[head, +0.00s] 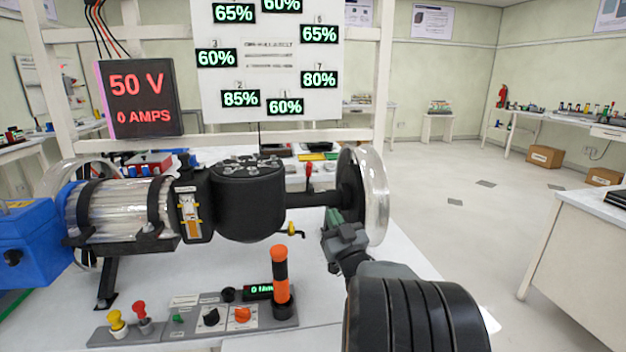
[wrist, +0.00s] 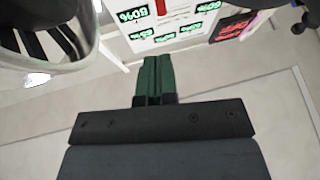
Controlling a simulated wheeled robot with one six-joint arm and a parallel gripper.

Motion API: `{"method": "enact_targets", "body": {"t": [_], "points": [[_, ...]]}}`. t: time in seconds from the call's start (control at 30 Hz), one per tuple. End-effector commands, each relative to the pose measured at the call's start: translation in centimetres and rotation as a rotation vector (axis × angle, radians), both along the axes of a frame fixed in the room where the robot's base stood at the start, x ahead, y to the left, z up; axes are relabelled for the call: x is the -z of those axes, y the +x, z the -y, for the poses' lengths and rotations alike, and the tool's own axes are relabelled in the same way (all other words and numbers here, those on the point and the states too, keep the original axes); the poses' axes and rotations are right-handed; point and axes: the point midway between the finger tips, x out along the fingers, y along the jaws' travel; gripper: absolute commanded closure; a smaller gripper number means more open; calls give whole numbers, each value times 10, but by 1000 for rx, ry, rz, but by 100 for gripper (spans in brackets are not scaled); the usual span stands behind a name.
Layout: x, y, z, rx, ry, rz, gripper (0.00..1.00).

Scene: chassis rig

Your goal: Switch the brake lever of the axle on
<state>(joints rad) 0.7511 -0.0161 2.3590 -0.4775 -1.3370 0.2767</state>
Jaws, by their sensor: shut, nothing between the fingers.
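My gripper (head: 334,218) is at the right end of the axle (head: 308,199), beside the clear wheel (head: 376,195). Its green fingers are shut and empty, as the wrist view also shows (wrist: 156,75). A small red-handled lever (head: 309,174) stands up behind the axle, and a small yellow handle (head: 292,231) sticks out below it. On the control panel (head: 190,326) stands a thick orange and black striped lever (head: 282,285), upright. No label shows which of these is the brake lever. The fingers appear apart from all three.
A black motor housing (head: 247,205) and a clear cylinder (head: 120,208) lie left along the axle. The wheel fills the wrist view's upper left (wrist: 50,30). A display (head: 141,98) reads 50 V, 0 AMPS. Open floor (head: 470,225) lies to the right.

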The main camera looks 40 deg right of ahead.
Motion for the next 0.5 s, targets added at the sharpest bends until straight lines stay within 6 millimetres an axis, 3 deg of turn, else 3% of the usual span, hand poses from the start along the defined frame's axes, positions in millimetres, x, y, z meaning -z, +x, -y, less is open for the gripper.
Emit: {"method": "enact_targets", "body": {"t": [0.27,0.5], "points": [[-4,8,2,-1,0,-1,100],[-23,42,10,1,1,-1,100]]}}
